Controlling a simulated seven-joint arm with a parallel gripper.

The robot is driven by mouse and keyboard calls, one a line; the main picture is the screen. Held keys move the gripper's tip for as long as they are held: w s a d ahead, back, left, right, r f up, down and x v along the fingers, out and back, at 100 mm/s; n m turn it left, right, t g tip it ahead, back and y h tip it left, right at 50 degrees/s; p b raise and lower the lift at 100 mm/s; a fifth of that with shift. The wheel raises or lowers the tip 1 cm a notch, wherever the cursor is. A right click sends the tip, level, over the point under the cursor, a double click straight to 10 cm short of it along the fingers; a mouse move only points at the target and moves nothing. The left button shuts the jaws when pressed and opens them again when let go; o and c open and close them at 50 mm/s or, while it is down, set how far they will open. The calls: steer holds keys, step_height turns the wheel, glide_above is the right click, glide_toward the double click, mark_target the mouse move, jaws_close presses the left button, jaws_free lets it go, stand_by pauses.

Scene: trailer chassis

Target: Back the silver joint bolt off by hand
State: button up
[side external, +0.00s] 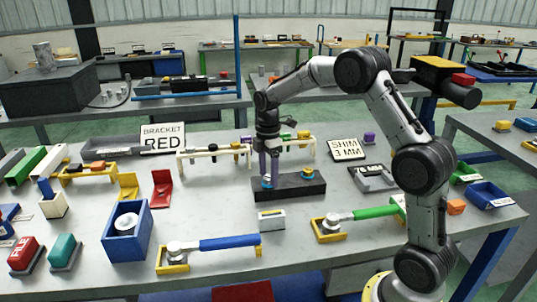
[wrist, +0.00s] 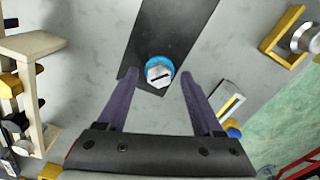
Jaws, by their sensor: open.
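The silver joint bolt (wrist: 159,75) has a slotted head with a blue ring around its base. It sits at the near end of a dark bar (wrist: 172,30) in the wrist view. My gripper (side external: 267,177) points down over the left end of the same dark bar (side external: 292,190) in the side view. In the wrist view my gripper (wrist: 157,73) is open, with one purple finger on each side of the bolt head and gaps between. I cannot tell how far the fingertips are above the bar. In the side view the fingers mostly hide this bolt.
A blue-handled wrench (side external: 230,242) and a green-handled wrench (side external: 375,212) lie in front on yellow stands. A small cream-and-yellow box (side external: 272,220) is close in front. A rack (side external: 215,151) stands behind.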

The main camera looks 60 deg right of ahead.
mark_target(268, 177)
step_height(268, 177, up, 13)
steer(key=shift+f, duration=0.15)
stand_by(0.4)
steer(key=s+a+r+t, duration=0.3)
steer(key=s+a+r, duration=0.75)
steer(key=s, duration=0.25)
steer(key=s+a+f+m+t, duration=0.1)
steer(key=s+f+m, duration=0.4)
steer(key=s+m, duration=0.1)
steer(key=s+a+f+m+t, duration=0.1)
steer(key=s+a+f+m, duration=0.1)
steer(key=s+f+m, duration=0.3)
steer(key=s+m, duration=0.2)
steer(key=s, duration=0.2)
steer(key=shift+a+f+t, duration=0.25)
steer(key=shift+f+t, duration=0.05)
steer(key=shift+f, duration=0.1)
